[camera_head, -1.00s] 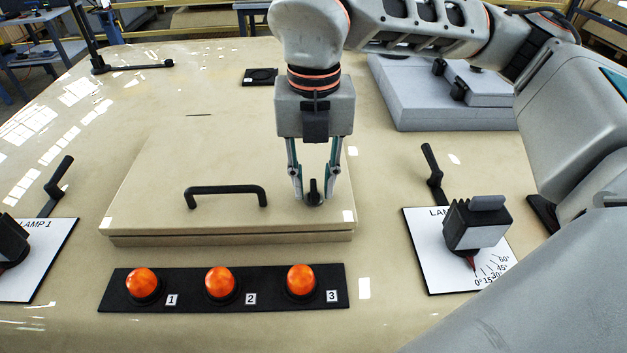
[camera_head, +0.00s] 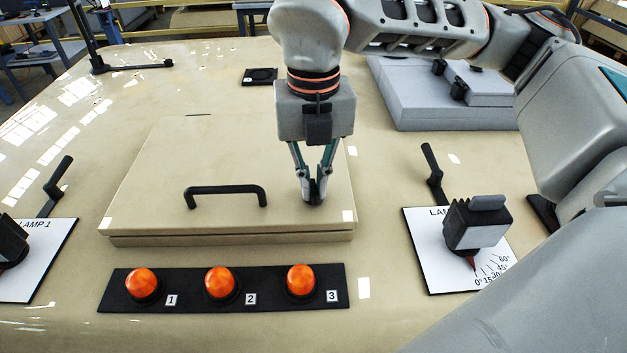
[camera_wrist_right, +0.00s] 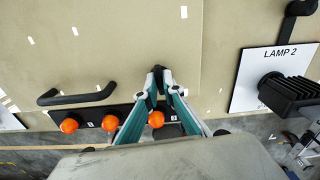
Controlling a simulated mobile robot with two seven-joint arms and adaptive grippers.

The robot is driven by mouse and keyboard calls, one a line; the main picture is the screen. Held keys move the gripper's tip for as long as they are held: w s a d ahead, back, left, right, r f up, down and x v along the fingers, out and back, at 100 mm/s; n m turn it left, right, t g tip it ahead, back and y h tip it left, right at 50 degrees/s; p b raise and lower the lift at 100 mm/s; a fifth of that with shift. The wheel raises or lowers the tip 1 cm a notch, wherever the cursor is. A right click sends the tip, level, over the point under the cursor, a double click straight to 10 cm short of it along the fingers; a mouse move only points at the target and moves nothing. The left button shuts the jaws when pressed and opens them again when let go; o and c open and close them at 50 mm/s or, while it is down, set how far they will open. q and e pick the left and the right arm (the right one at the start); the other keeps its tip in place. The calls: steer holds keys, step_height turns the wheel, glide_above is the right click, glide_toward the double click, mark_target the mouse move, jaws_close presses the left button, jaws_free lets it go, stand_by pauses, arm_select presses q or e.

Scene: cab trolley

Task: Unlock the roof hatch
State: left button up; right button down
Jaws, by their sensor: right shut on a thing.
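The roof hatch (camera_head: 160,170) is a beige square lid with a black handle (camera_head: 225,190) on its front part; it lies flat and closed. A small black latch knob (camera_head: 314,201) stands near the hatch's front right corner. My right gripper (camera_head: 315,190) points down over that corner, its fingertips closed on the knob. In the right wrist view the gripper (camera_wrist_right: 160,78) has the black knob (camera_wrist_right: 153,88) between its fingertips, which hide part of it. My left gripper is in neither view.
A black strip (camera_head: 190,304) with three orange lamps lies in front of the hatch. Lamp panels with black levers stand at left (camera_head: 38,265) and right (camera_head: 430,255). A grey case (camera_head: 420,105) lies behind at right. My right arm covers the right side.

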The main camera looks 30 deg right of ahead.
mark_target(313, 187)
steer(key=n, duration=1)
steer(key=shift+r+n, duration=0.1)
steer(key=shift+n, duration=0.2)
steer(key=n, duration=0.6)
steer(key=shift+p, duration=0.4)
steer(key=shift+n, duration=0.3)
steer(key=c, duration=2.2)
jaws_free()
step_height(313, 187, up, 12)
steer(key=shift+f, duration=0.1)
